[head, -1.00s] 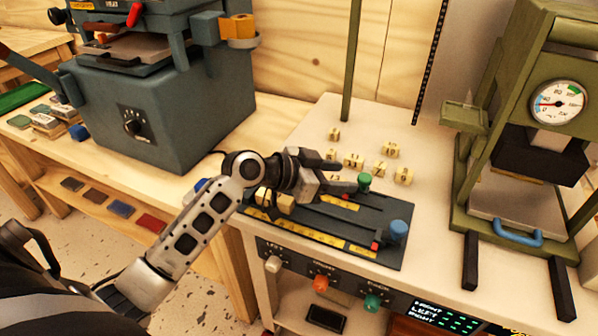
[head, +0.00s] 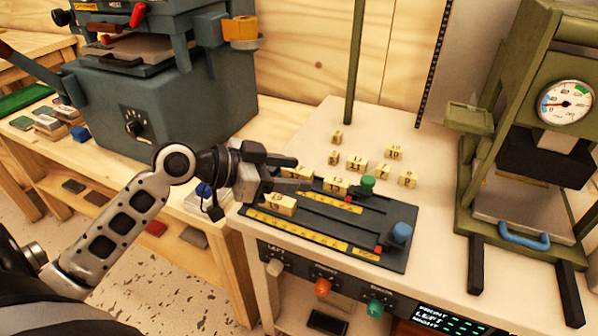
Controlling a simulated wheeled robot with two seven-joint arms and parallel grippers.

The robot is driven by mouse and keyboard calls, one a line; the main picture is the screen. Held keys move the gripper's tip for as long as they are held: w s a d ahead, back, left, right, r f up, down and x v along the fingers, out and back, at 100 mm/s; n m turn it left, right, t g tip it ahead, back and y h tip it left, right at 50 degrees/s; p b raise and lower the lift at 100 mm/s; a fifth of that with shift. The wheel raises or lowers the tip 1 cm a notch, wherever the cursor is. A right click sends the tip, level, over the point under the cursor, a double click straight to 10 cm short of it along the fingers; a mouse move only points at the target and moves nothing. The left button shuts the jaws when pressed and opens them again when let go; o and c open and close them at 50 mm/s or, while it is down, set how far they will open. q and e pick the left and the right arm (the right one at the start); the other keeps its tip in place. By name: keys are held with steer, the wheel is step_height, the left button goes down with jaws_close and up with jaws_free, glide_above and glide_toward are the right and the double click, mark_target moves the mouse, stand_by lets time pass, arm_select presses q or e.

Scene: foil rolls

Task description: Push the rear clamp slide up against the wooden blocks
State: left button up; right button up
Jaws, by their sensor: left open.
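The dark clamp plate (head: 335,238) lies on the white bench top, with yellow scale strips and slots. A green-knobbed slide (head: 367,186) stands at its rear edge and a blue-knobbed slide (head: 401,233) at its right end; the green one looks like the rear clamp slide. One wooden block (head: 280,204) sits on the plate's left part, and another block (head: 337,186) is just left of the green knob. My left gripper (head: 305,173) is open above the plate's rear left, pointing right, with a block showing between its fingers. Whether it touches anything is unclear. My right gripper is not in view.
Several loose numbered blocks (head: 356,163) lie behind the plate. A green press with a gauge (head: 565,103) stands to the right, and a grey machine (head: 165,125) stands on the wooden bench to the left. A green post (head: 354,70) rises behind the blocks.

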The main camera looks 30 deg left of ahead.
arm_select(q)
steer(key=w+a+y, duration=0.2)
steer(key=a, duration=0.1)
steer(key=shift+f+m+t, duration=0.15)
steer(key=shift+m+t, duration=0.15)
steer(key=shift+t, duration=0.1)
steer(key=w+a+r+m+t+y+p, duration=0.1)
steer(key=w+a+r+m+t+y, duration=0.3)
steer(key=r+m+t, duration=0.5)
steer(key=d+m+g+h, duration=0.3)
steer(key=d+m+h, duration=0.1)
steer(key=m, duration=0.7)
steer(key=m+g+h+p, duration=0.15)
steer(key=m+g, duration=0.55)
steer(key=m, duration=0.8)
glide_toward(367, 179)
steer(key=shift+h, duration=0.45)
steer(key=p+x, duration=0.1)
steer(key=x, duration=0.7)
steer(key=shift+w+f, duration=0.3)
steer(key=shift+f, duration=0.05)
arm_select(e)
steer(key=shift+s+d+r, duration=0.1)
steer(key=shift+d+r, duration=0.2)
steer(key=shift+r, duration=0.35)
arm_select(q)
steer(key=shift+c, duration=0.3)
